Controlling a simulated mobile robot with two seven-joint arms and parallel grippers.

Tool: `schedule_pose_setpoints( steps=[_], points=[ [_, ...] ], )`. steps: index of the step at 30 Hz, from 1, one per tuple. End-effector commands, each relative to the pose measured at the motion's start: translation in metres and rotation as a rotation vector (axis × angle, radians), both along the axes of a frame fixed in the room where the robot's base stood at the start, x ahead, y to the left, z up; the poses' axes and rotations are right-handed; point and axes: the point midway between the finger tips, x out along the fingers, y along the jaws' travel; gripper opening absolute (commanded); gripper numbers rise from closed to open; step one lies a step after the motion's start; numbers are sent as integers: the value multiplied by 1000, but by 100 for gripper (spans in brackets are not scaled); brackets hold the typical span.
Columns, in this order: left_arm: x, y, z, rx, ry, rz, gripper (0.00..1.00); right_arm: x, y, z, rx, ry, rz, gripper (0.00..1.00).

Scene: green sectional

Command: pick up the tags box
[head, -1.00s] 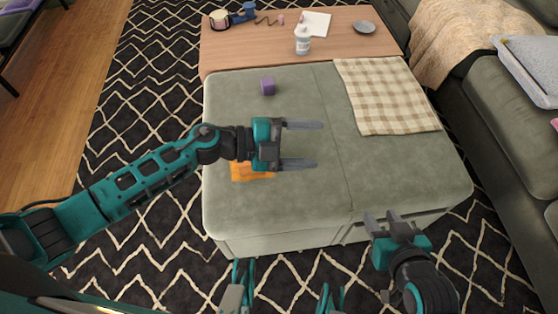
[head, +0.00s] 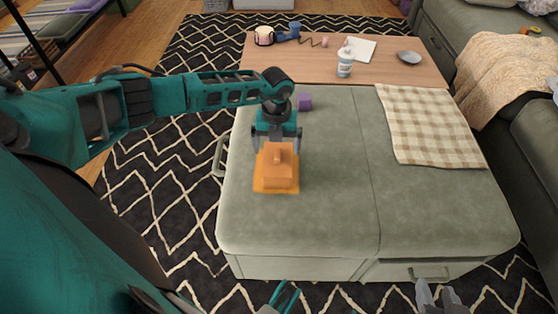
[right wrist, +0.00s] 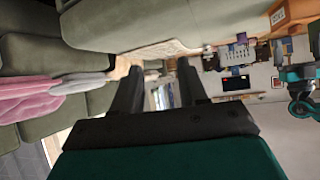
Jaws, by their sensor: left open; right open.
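An orange box (head: 277,176) with a raised knob or handle on top sits on the left part of the green ottoman (head: 330,215). No label on it is readable. My left gripper (head: 277,144) is open and points down at the far side of the orange box, its fingers apart; I cannot tell whether they touch it. A small purple cube (head: 305,101) stands behind, beside my left arm. My right gripper (head: 440,299) is partly in view at the bottom right, open and empty; its spread fingers also show in the right wrist view (right wrist: 158,85).
A checked cloth (head: 425,125) lies on the ottoman's right. A wooden table (head: 385,74) behind holds a white bottle (head: 345,62), a grey dish (head: 409,57), paper and small items. A green sofa (head: 535,150) stands at the right. The ottoman's front middle is clear.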

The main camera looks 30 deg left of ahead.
Motion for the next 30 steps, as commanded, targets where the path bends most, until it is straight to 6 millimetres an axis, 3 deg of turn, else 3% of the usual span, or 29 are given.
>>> schedule_pose_setpoints(
  steps=[15, 25, 30],
  points=[
    [1, -2, -63, -1, 0, -1, 100, 0, 5, -20, 14, 12, 4, 43],
    [1, -1, -67, -2, -1, -2, 100, 1, 8, -16, 18, 12, 7, 43],
    [1, -2, -67, -2, -1, -2, 84, 2, 8, -15, 18, 8, 8, 43]
  ],
)
